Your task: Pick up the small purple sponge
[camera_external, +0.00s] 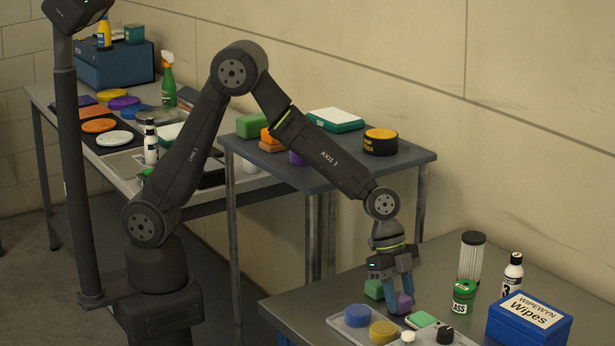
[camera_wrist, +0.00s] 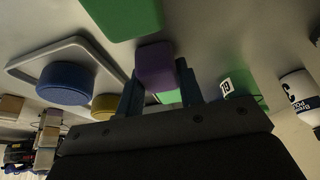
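The small purple sponge (camera_external: 404,302) is at the fingertips of my gripper (camera_external: 400,290), low over the front table beside the grey tray. In the wrist view the purple sponge (camera_wrist: 155,64) lies between the two blue fingers of my gripper (camera_wrist: 159,76). A finger stands close on each side of it. I cannot tell whether both fingers press on it, or whether it rests on the table.
A green block (camera_external: 374,289) is close beside the sponge. The grey tray (camera_external: 350,335) holds a blue round sponge (camera_external: 357,315) and a yellow one (camera_external: 382,332). A green tin (camera_external: 464,297), a white ribbed cylinder (camera_external: 471,256), a bottle (camera_external: 511,276) and a blue wipes box (camera_external: 529,318) stand right.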

